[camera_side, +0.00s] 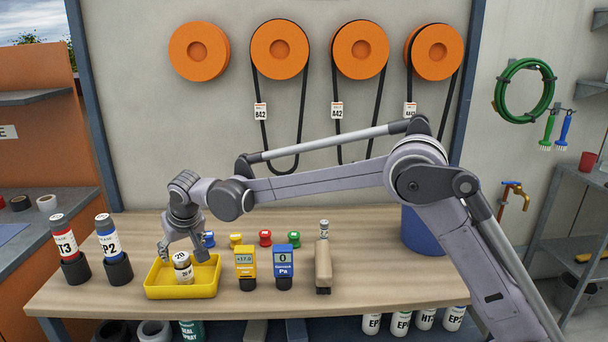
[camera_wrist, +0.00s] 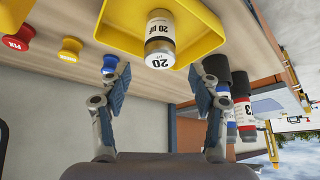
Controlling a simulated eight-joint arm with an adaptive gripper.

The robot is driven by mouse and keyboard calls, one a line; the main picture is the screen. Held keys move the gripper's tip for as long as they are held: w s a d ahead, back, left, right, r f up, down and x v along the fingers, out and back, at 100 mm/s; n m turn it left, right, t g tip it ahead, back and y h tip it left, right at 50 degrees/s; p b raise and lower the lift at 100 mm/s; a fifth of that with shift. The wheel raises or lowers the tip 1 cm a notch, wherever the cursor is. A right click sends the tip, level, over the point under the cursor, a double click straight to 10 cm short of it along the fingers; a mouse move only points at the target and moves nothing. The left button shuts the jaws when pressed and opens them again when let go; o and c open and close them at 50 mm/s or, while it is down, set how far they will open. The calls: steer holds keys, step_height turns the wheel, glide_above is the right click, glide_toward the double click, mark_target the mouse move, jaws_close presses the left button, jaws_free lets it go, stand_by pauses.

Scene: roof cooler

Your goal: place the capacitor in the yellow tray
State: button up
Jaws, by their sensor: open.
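The capacitor (camera_side: 183,271) is a silvery and white can marked 20. It stands inside the yellow tray (camera_side: 205,290) at the left of the bench, and looks upright or slightly tilted. In the wrist view the capacitor (camera_wrist: 160,35) shows its labelled end towards me, with the yellow tray (camera_wrist: 125,35) around it. My gripper (camera_side: 182,250) is just above the tray, over the top of the capacitor. In the wrist view my gripper (camera_wrist: 160,80) has its fingers wide apart with nothing between them, and the capacitor lies beyond the tips.
Red-marked bottle (camera_side: 65,243) and blue-marked bottle (camera_side: 108,238) stand left of the tray. Yellow meter (camera_side: 246,266), blue meter (camera_side: 283,265) and a tan block (camera_side: 323,265) stand to its right. Small coloured knobs, including a red one (camera_side: 265,237), line the back. The right front bench is clear.

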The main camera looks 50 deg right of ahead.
steer(key=v, duration=0.6)
steer(key=s+d+r+n, duration=0.1)
steer(key=s+d+r, duration=0.3)
steer(key=s+d, duration=1)
steer(key=s+d+f, duration=0.1)
steer(key=s+f, duration=0.2)
steer(key=s, duration=0.6)
steer(key=s+d+f+t+y, duration=0.1)
steer(key=s+f, duration=0.3)
steer(key=s, duration=0.5)
steer(key=shift+d+n, duration=0.4)
steer(key=shift+d, duration=0.4)
